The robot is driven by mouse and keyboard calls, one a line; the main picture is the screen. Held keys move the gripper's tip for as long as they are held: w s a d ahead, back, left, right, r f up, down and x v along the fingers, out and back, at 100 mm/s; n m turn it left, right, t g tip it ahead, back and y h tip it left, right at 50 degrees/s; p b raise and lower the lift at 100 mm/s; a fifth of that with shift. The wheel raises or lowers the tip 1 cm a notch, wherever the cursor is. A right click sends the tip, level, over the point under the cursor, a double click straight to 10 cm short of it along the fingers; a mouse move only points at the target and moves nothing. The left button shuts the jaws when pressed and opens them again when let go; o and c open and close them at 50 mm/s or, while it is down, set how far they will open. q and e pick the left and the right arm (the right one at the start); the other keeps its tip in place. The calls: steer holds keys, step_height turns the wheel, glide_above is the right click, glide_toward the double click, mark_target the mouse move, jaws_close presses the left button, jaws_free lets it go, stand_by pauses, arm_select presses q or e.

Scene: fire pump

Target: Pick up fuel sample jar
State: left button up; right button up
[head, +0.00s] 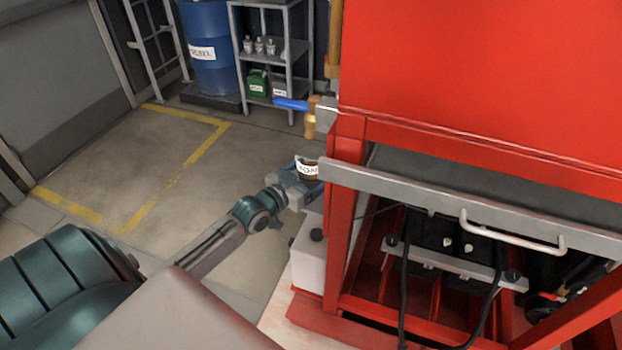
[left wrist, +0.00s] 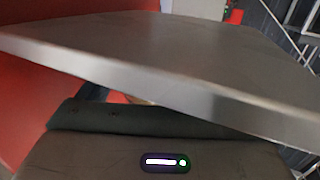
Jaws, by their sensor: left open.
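My left gripper (head: 300,185) is open right at the jar. I cannot tell whether the jar stands between the fingers. The end of the grey drawer hides part of the jar and gripper. In the left wrist view, a grey metal plate covers the fingertips, and the jar cannot be made out. My right gripper is not in view.
The red pump cabinet (head: 480,70) and its grey drawer front (head: 400,195) with a handle crowd the gripper's right side. A blue drum (head: 210,45) and a grey shelf (head: 278,50) with several small jars and a green can stand behind. The yellow-marked floor at left is clear.

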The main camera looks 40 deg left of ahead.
arm_select(q)
steer(key=shift+w+d+f, duration=0.1)
steer(key=shift+w+d, duration=0.1)
steer(key=shift+w, duration=1)
steer(key=c, duration=1.2)
steer(key=shift+c, duration=0.9)
steer(key=shift+r, duration=0.2)
